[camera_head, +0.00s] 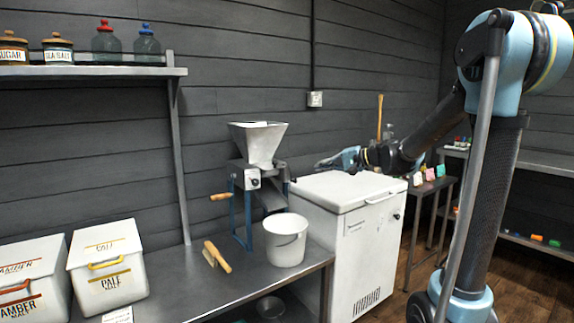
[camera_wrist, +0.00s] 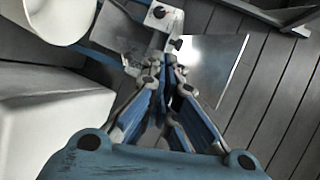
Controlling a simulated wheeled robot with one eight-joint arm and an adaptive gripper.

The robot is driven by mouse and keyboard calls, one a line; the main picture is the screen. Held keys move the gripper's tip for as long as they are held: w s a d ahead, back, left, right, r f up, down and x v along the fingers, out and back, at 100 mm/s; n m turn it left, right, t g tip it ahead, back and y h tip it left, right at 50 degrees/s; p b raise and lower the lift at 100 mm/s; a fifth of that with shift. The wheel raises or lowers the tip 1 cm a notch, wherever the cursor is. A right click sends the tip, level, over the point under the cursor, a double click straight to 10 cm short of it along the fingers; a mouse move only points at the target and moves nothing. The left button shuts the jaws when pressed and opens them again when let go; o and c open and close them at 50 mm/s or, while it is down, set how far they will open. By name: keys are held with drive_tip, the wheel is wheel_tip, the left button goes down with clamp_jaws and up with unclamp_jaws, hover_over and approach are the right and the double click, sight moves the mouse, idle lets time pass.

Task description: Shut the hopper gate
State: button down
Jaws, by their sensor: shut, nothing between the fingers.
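The grain mill stands on the steel table, with its pale metal hopper (camera_head: 258,141) on top and a grey body below on a blue stand. A dark knob (camera_head: 254,182) shows on the body's front. I cannot pick out the gate or its position for certain. My gripper (camera_head: 322,164) is right of the mill, above the white chest, shut and empty. In the wrist view, my gripper (camera_wrist: 170,62) points at the mill body, close to a small dark knob (camera_wrist: 176,45) beside the shiny hopper wall (camera_wrist: 212,68). Contact cannot be told.
A white bucket (camera_head: 286,240) stands below the mill's chute. The mill's wooden crank handle (camera_head: 220,197) sticks out left. The white chest (camera_head: 348,192) stands under my arm. Malt bins (camera_head: 106,265) are at the left.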

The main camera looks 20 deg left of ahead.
drive_tip(key=w+a+r+y, duration=0.1)
drive_tip(key=w+a+r, duration=0.1)
drive_tip(key=w+a, duration=0.15)
approach(279, 166)
drive_tip(key=a+r, duration=0.1)
drive_tip(key=a, duration=0.5)
drive_tip(key=shift+s+d+m, duration=0.2)
drive_tip(key=shift+s+m, duration=0.1)
drive_tip(key=shift+s, duration=0.1)
drive_tip(key=shift+w+a+r, duration=0.1)
drive_tip(key=shift+w+a, duration=1.65)
drive_tip(key=shift+a, duration=0.25)
